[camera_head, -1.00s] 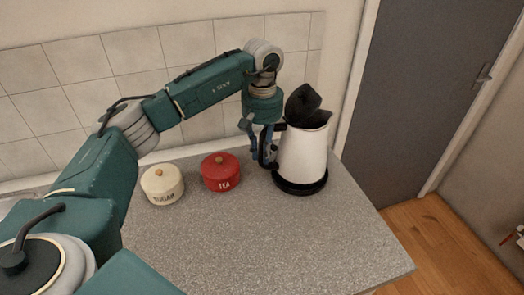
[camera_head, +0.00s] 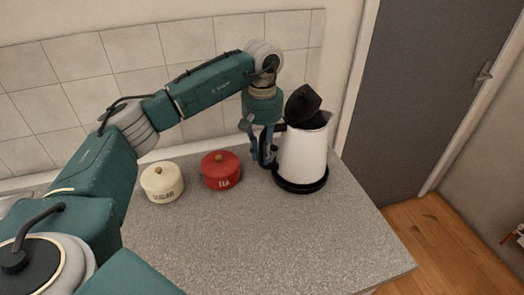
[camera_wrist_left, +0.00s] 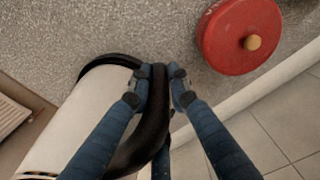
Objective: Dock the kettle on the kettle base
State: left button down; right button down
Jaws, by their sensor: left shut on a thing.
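The white kettle (camera_head: 303,157) stands upright at the right end of the counter, with its black lid (camera_head: 303,104) raised open. The black kettle base (camera_head: 301,186) shows as a dark disc under the kettle's bottom; I cannot tell if the kettle is fully seated on it. My left gripper (camera_head: 265,160) is shut on the kettle's black handle at the kettle's left side. In the left wrist view its two blue fingers (camera_wrist_left: 160,88) pinch the black handle (camera_wrist_left: 153,128), with the white kettle body (camera_wrist_left: 85,125) to the left. My right gripper is not in view.
A red tea canister (camera_head: 220,171) stands just left of the gripper, and a cream sugar canister (camera_head: 162,183) stands further left. The tiled wall is behind. The counter (camera_head: 270,240) is clear in front, and its right edge lies near the kettle.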

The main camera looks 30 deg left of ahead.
pick_arm(q)
jog(key=c, duration=1.9)
grip_release()
jog(key=shift+s+f, duration=0.15)
jog(key=shift+r+p, duration=3.7)
jog(key=shift+r, duration=1.95)
jog(key=shift+f, duration=0.1)
